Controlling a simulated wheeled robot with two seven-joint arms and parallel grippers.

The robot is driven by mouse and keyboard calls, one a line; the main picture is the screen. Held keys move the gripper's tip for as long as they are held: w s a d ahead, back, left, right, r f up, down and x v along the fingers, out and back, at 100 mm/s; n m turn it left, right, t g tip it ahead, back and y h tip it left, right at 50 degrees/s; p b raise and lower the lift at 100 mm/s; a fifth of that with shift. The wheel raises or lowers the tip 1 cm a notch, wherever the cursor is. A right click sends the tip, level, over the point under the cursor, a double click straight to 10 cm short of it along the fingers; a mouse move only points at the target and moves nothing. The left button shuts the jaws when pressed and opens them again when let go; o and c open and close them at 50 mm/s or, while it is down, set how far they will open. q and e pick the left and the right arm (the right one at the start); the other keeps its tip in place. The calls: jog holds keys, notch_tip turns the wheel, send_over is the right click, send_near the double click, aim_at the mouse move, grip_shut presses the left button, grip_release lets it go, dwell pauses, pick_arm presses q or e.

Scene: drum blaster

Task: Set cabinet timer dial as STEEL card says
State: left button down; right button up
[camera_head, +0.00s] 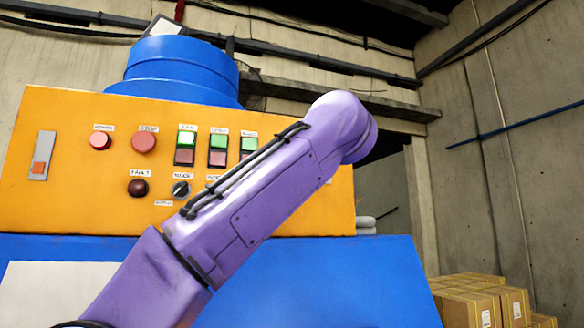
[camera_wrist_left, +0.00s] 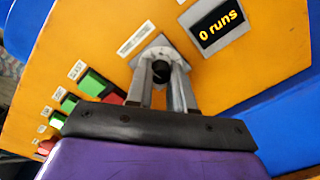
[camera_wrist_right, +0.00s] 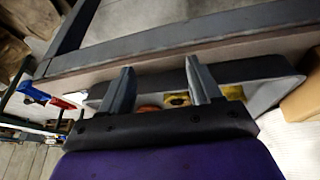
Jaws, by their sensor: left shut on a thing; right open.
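The orange cabinet panel (camera_head: 70,190) fills the left and middle of the head view, above a blue lower body. In the left wrist view, my left gripper (camera_wrist_left: 161,76) is shut on a dark round dial (camera_wrist_left: 160,66) with a grey surround on this panel. The dial's pointer and scale are not readable between the fingers. In the head view my purple left arm hides this gripper and dial. A black display (camera_wrist_left: 217,24) beside the dial reads "0 runs". My right gripper (camera_wrist_right: 160,88) is open and empty in the right wrist view. I see no readable STEEL card.
The panel carries red buttons (camera_head: 144,143), green-and-red switches (camera_head: 186,147), a dark fault lamp (camera_head: 138,187) and a mode selector (camera_head: 180,189). Cardboard boxes (camera_head: 475,302) stand at lower right. A grey frame bar (camera_wrist_right: 200,38) lies just beyond my right fingers.

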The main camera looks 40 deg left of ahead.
pick_arm(q)
jog(key=shift+w+f+n, duration=0.1)
jog(key=shift+f+n, duration=0.15)
jog(key=shift+n, duration=0.15)
jog(key=c, duration=1)
grip_release()
jog(key=shift+d, duration=0.1)
jog(key=shift+r, duration=0.15)
jog(key=shift+d, duration=0.1)
